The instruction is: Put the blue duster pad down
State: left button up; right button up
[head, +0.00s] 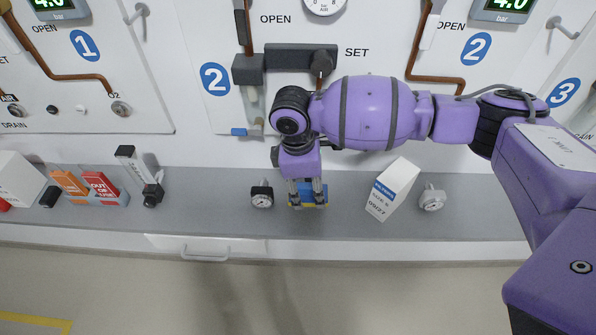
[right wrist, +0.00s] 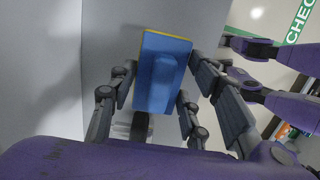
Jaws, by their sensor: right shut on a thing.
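The blue duster pad (right wrist: 150,92) shows in the right wrist view as a blue block with a raised grip and a thin yellow edge. In the head view the pad (head: 296,204) is at the grey shelf, mostly behind the fingers. My right gripper (head: 308,203) points down over the shelf and is shut on the pad. The right wrist view shows its fingers (right wrist: 163,105) on both sides of the pad. I cannot tell whether the pad touches the shelf. My left gripper is not in the head view.
On the grey shelf (head: 225,205), a round gauge (head: 262,196) stands left of the pad. A white box (head: 392,190) and another gauge (head: 432,198) stand to the right. Further left are a black-and-white device (head: 140,177) and orange and red tags (head: 90,186). A wall panel rises behind.

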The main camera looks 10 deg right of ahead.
aim_at(309, 195)
jog(key=shift+w+d+f, duration=0.1)
jog(key=shift+w+f, duration=0.05)
jog(key=shift+f, duration=0.05)
jog(key=f, duration=0.3)
jog(key=shift+w+d+f, duration=0.15)
jog(key=shift+w, duration=0.05)
jog(key=shift+f, duration=0.15)
jog(key=shift+f, duration=0.2)
jog(key=o, duration=1.2)
jog(key=shift+r, duration=0.1)
